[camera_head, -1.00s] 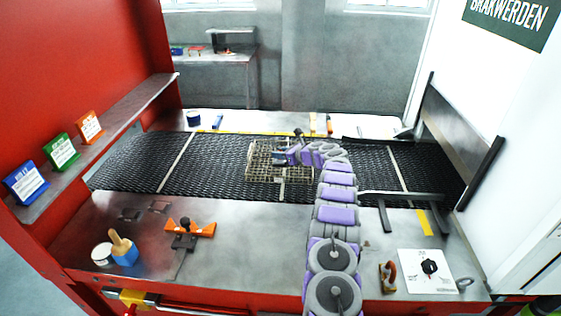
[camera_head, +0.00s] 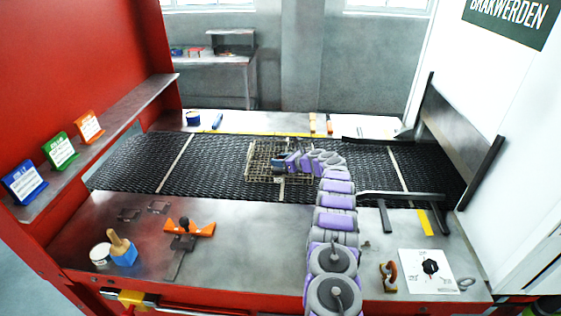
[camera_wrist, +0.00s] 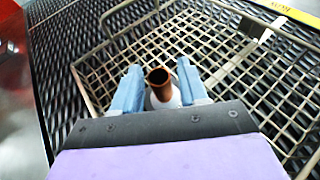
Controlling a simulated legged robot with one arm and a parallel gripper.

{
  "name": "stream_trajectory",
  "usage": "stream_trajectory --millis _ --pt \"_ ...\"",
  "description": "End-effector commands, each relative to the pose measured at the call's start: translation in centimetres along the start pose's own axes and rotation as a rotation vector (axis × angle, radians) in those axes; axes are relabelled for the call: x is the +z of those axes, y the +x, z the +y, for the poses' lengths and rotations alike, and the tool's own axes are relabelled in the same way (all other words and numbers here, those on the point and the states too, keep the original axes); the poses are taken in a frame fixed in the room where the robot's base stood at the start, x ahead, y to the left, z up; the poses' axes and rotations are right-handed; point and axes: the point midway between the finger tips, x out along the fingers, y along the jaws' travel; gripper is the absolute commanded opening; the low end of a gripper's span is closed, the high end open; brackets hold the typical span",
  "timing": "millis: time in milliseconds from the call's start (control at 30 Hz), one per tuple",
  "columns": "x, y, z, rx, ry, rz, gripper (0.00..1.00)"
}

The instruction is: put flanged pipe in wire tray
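The flanged pipe (camera_wrist: 160,76) shows in the wrist view as a copper-brown tube with an open end and a pale collar below it. My gripper (camera_wrist: 158,84) has its two blue fingers on either side of it, close against the pale collar, and appears shut on it. The wire tray (camera_wrist: 112,62) is a metal grid basket below and around the pipe. In the head view my gripper (camera_head: 279,163) is over the inside of the wire tray (camera_head: 254,172). The pipe's lower end is hidden, so I cannot tell whether it touches the tray floor.
The tray lies on the black mesh belt (camera_head: 217,165). On the metal front ledge are an orange-handled tool (camera_head: 190,228), a brush in a blue pot (camera_head: 122,250) and a white card with a black knob (camera_head: 430,267). Dark bars (camera_head: 400,197) lie at the right.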

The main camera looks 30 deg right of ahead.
Motion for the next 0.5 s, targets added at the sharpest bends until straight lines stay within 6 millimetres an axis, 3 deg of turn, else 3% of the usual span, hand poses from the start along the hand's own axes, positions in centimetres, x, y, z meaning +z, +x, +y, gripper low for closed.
stream_trajectory --millis 100,500 --pt "-0.03 0.02 -0.01 0.0 0.0 0.0 0.52" --pt "0.07 -0.58 -0.03 0.001 0.003 0.003 0.52"
